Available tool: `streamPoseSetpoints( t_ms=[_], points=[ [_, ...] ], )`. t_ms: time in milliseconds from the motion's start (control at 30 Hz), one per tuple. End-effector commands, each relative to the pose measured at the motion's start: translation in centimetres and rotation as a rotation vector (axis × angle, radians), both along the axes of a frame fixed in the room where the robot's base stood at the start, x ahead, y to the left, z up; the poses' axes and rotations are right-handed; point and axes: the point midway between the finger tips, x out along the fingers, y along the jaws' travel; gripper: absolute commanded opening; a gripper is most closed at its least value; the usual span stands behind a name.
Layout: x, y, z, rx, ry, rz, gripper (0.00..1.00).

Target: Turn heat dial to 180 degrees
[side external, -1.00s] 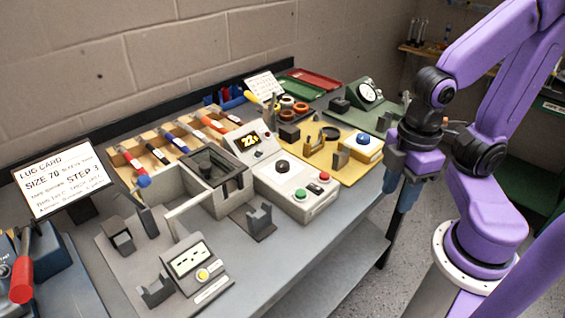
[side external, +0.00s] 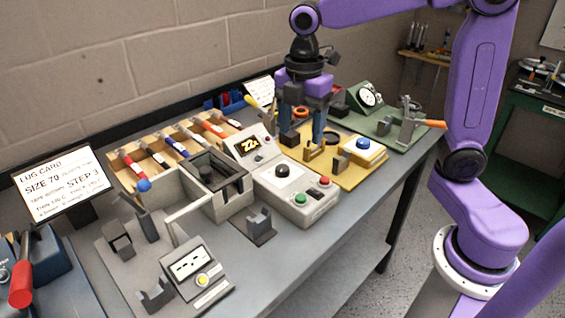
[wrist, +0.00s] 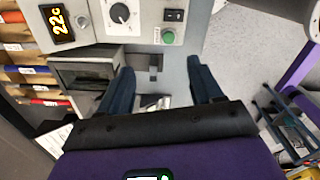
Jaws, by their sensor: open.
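The heat dial (side external: 282,171) is a black round knob on a grey control box, with an amber display (side external: 248,146) behind it. In the wrist view the dial (wrist: 120,13) is at the top, with a white pointer mark, and the display (wrist: 57,22) reads about 22c. My gripper (side external: 302,140) is open, pointing down above the yellow board, behind and to the right of the dial in the side view. In the wrist view my gripper (wrist: 161,66) has its fingers apart with nothing held, and the dial lies beyond the fingertips.
The yellow board (side external: 345,178) carries a blue button (side external: 363,143) and upright holders below my gripper.

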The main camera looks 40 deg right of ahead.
Motion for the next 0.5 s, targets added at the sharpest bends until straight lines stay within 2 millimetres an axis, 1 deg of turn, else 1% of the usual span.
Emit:
streamPoseSetpoints(
  t_ms=[33, 100, 200, 333, 500],
  points=[
    [1.8, -0.3, 0.4, -0.001, 0.001, 0.042, 0.65],
    [3.7, -0.9, 0.8, -0.003, 0.002, 0.11, 0.65],
    [6.0, -1.8, 1.4, -0.004, 0.004, 0.192, 0.65],
    [7.6, -2.7, 1.8, -0.005, 0.005, 0.262, 0.65],
    [8.2, -3.1, 1.6, -0.006, 0.008, 0.293, 0.65]
  ],
)
